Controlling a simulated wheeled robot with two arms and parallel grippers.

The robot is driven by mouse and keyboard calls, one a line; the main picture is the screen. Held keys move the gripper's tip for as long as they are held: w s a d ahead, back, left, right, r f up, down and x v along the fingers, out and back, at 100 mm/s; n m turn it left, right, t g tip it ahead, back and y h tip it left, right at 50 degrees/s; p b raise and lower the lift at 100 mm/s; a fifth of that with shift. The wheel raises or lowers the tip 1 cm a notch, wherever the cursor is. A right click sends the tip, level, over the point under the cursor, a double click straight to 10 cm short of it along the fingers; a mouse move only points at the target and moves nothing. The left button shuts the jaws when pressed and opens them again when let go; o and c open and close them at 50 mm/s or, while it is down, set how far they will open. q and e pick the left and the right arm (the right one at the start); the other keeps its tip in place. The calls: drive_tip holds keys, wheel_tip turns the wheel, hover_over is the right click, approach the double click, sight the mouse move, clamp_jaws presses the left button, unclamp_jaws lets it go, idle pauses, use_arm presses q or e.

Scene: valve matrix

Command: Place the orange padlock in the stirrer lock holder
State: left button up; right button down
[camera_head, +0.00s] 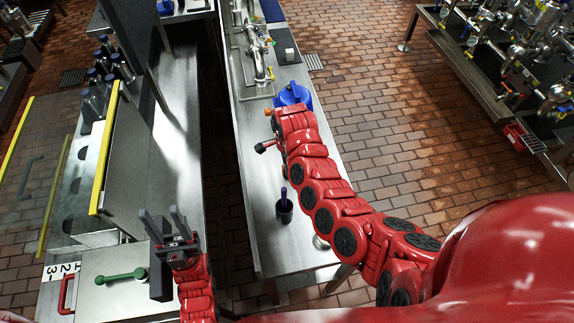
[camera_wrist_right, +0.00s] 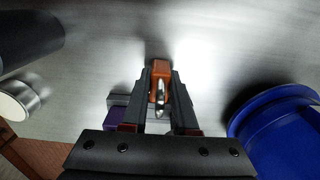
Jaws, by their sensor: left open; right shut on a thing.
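The orange padlock (camera_wrist_right: 160,69) is between the fingertips of my right gripper (camera_wrist_right: 162,90) in the right wrist view. That gripper is shut on it, and its silvery shackle shows between the fingers. The padlock is above a grey metal surface; I cannot tell whether it touches. In the head view my right arm reaches over the middle bench, and its fingers are mostly hidden by the wrist. My left gripper (camera_head: 166,224) is open and empty, over the left bench near a green-handled box. I cannot make out the stirrer lock holder for certain.
A blue container (camera_head: 292,94) stands beside my right wrist and also shows in the right wrist view (camera_wrist_right: 280,122). Dark bottles (camera_head: 105,68) stand at left.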

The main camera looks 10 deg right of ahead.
drive_tip(key=shift+f, duration=0.1)
drive_tip(key=shift+f, duration=0.1)
drive_tip(key=c, duration=0.7)
unclamp_jaws()
